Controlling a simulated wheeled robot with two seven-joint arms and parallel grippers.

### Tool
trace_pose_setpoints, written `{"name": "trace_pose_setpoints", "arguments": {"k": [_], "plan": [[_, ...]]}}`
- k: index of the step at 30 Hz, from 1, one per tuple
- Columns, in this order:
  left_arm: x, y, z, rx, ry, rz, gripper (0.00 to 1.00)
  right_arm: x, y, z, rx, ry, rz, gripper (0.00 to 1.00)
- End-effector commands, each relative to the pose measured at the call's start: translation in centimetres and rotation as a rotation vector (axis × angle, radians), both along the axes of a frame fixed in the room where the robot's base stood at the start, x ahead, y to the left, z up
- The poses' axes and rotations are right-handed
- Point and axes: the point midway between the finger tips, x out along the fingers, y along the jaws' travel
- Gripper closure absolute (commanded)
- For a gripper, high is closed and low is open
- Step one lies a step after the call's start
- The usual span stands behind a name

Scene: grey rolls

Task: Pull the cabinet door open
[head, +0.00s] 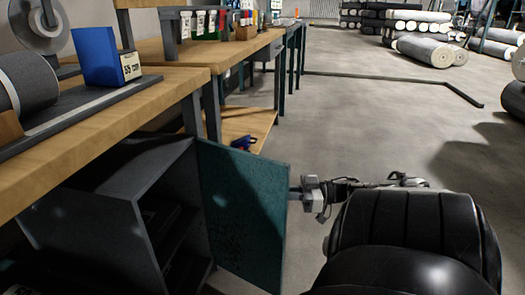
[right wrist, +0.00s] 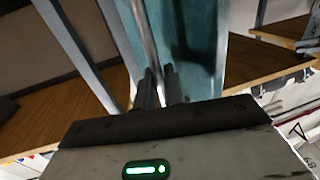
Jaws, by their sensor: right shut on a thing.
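The cabinet door (head: 240,215) is a teal panel that stands swung out from the grey cabinet (head: 115,225) under the workbench, so the dark inside with its shelves shows. My right gripper (head: 294,192) is at the door's outer edge. In the right wrist view my right gripper's dark fingers (right wrist: 161,88) are shut on a thin metal bar, the door handle (right wrist: 144,30), beside the teal door panel (right wrist: 195,55). The handle is hidden in the head view. My left gripper is not in view.
The wooden workbench (head: 130,105) above the cabinet holds a blue box (head: 98,57) and a grey roll (head: 30,82). A low wooden shelf (head: 243,124) with a blue item lies beyond the door. Grey floor is open to the right; rolls (head: 425,50) lie far back.

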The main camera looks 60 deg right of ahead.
Motion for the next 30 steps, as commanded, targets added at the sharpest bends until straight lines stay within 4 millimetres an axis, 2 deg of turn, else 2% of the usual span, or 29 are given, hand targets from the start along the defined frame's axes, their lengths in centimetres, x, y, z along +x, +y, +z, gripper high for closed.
{"name": "trace_pose_setpoints", "arguments": {"k": [1,13,15,16,30], "plan": [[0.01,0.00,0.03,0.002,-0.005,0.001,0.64,0.20,-0.26,0.50,0.003,-0.016,-0.006,1.00],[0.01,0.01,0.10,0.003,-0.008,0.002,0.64,-0.03,-0.44,0.63,0.005,-0.019,-0.005,1.00],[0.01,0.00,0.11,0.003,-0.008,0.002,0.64,-0.01,-0.40,0.62,0.004,-0.018,-0.004,0.76],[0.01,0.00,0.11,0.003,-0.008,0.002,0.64,-0.04,-0.39,0.58,0.004,-0.017,-0.004,0.68],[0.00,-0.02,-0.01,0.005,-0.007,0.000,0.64,-0.45,-0.48,0.15,0.001,-0.005,-0.004,0.68]]}}
